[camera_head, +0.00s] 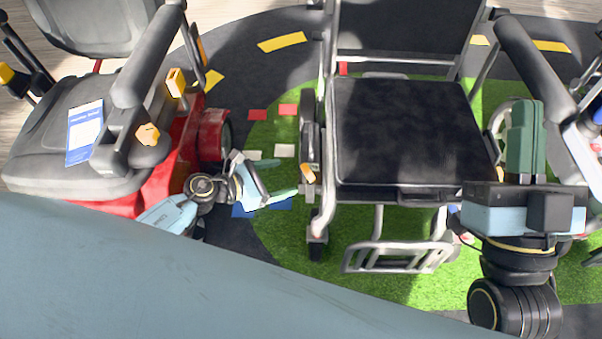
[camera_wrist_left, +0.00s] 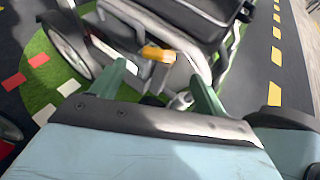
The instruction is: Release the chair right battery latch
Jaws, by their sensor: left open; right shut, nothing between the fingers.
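The wheelchair (camera_head: 400,130) stands in the middle of the head view, its black seat and footrest facing me. An orange lever (camera_head: 308,174), likely the right battery latch, is on its picture-left side. In the left wrist view the orange lever (camera_wrist_left: 158,53) lies just beyond and between the fingertips, apparently apart from them. My left gripper (camera_head: 288,177) is open beside that side of the chair; its green fingers also show in the left wrist view (camera_wrist_left: 158,70). My right gripper (camera_head: 526,104) is shut and empty, over the chair's picture-right side.
A red scooter (camera_head: 185,150) with a grey seat (camera_head: 55,150) stands at the left, close to my left arm. A blue and white card (camera_head: 85,132) lies on that seat. Green turf (camera_head: 270,255) and coloured floor tiles lie below.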

